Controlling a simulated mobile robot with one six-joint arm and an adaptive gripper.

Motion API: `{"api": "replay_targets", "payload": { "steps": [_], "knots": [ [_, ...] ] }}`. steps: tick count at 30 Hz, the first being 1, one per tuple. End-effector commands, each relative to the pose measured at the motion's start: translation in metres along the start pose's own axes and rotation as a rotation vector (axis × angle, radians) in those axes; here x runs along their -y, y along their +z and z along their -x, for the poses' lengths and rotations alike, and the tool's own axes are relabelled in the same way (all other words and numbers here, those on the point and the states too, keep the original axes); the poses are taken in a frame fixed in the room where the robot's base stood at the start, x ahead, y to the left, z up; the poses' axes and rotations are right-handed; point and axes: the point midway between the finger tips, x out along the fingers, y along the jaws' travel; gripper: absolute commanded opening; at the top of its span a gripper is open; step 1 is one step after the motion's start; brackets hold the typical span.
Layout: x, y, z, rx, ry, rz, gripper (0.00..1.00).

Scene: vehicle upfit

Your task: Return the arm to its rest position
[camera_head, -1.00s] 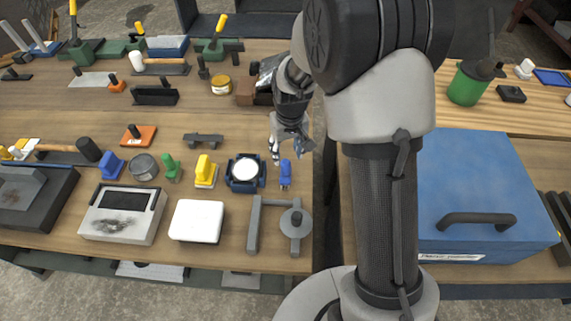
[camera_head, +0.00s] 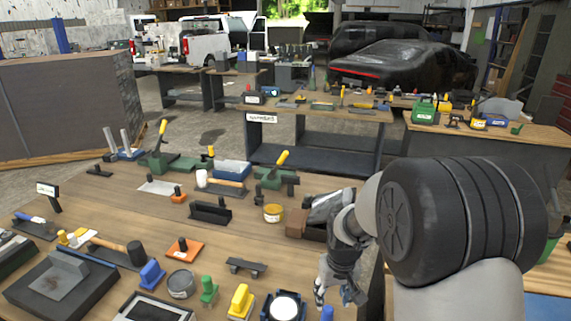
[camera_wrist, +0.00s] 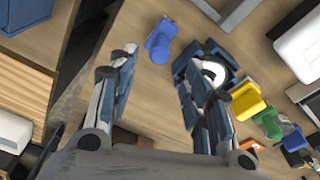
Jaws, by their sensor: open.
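My arm (camera_head: 455,215) comes in from the lower right of the head view and reaches over the workbench. My gripper (camera_head: 335,297) hangs above the bench's right part, close to a small blue-handled piece (camera_head: 327,313). In the wrist view my gripper (camera_wrist: 158,62) has its two fingers wide apart, with nothing between them but bare wood. The blue piece (camera_wrist: 160,42) lies beyond the fingertips. A dark blue holder with a round white face (camera_wrist: 212,72) shows beside the right finger and is partly hidden by it.
The workbench (camera_head: 130,205) is crowded with blocks, tins and tools. A yellow-lidded tin (camera_head: 273,213) and a brown block (camera_head: 296,222) stand near my forearm. A yellow-handled piece (camera_head: 240,300) stands left of my gripper. Further benches and vehicles are in the background.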

Motion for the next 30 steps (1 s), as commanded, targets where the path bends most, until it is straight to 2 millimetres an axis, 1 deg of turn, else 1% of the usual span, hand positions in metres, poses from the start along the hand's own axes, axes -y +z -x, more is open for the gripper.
{"api": "replay_targets", "payload": {
  "steps": [1, 2, 5, 6, 8, 9, 11, 12, 14, 15, 17, 18, 21, 24, 27, 30],
  "knots": [
    [0.001, 0.004, 0.015, -0.017, 0.002, -0.002, 0.45],
    [0.001, 0.007, 0.024, -0.027, 0.003, -0.004, 0.45],
    [0.003, 0.025, 0.061, -0.062, 0.006, -0.012, 0.45],
    [0.004, 0.035, 0.075, -0.074, 0.007, -0.015, 0.45],
    [0.005, 0.052, 0.094, -0.094, 0.009, -0.021, 0.45],
    [0.006, 0.063, 0.106, -0.108, 0.01, -0.025, 0.45],
    [0.008, 0.082, 0.122, -0.127, 0.012, -0.031, 0.45],
    [0.009, 0.095, 0.131, -0.14, 0.013, -0.034, 0.45],
    [0.011, 0.116, 0.142, -0.16, 0.015, -0.039, 0.45],
    [0.012, 0.129, 0.149, -0.174, 0.016, -0.043, 0.45],
    [0.013, 0.151, 0.156, -0.194, 0.017, -0.049, 0.45],
    [0.014, 0.165, 0.159, -0.206, 0.018, -0.053, 0.45],
    [0.017, 0.196, 0.163, -0.235, 0.02, -0.061, 0.45],
    [0.018, 0.219, 0.163, -0.256, 0.021, -0.068, 0.45],
    [0.019, 0.234, 0.161, -0.268, 0.022, -0.073, 0.45],
    [0.02, 0.24, 0.161, -0.273, 0.022, -0.075, 0.45]
  ]
}}
